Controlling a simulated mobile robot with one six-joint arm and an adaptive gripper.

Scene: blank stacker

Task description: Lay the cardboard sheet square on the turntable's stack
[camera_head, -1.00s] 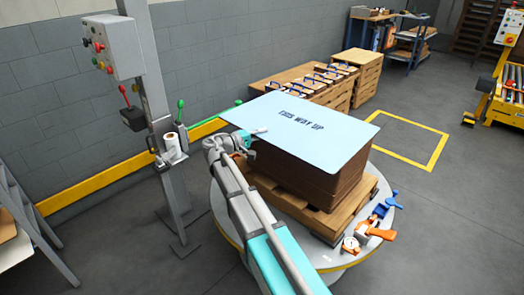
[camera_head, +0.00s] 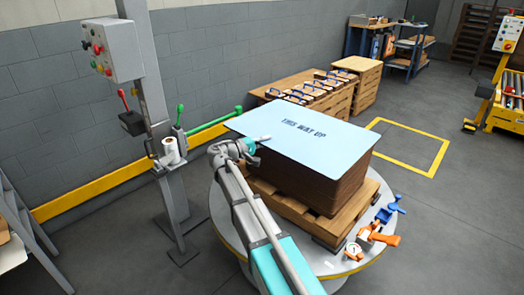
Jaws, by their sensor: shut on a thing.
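The cardboard sheet (camera_head: 305,132) is pale blue, printed "THIS WAY UP", and lies level over the brown stack (camera_head: 320,187). My gripper (camera_head: 254,150) is shut on the sheet's near left edge. The sheet's left corner sticks out past the stack, while its right side lies near the stack's right edge. I cannot tell whether the sheet touches the stack's top, which it hides. The stack stands on a wooden pallet (camera_head: 282,206) on the round grey turntable (camera_head: 222,212). My arm covers part of the turntable and pallet.
A blue tool (camera_head: 391,209), an orange tool (camera_head: 380,238) and a round gauge (camera_head: 353,249) lie on the turntable's right rim. A grey post (camera_head: 172,200) with a control box (camera_head: 112,46) and green levers stands at left. Open floor lies right, with a yellow-marked square (camera_head: 438,158).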

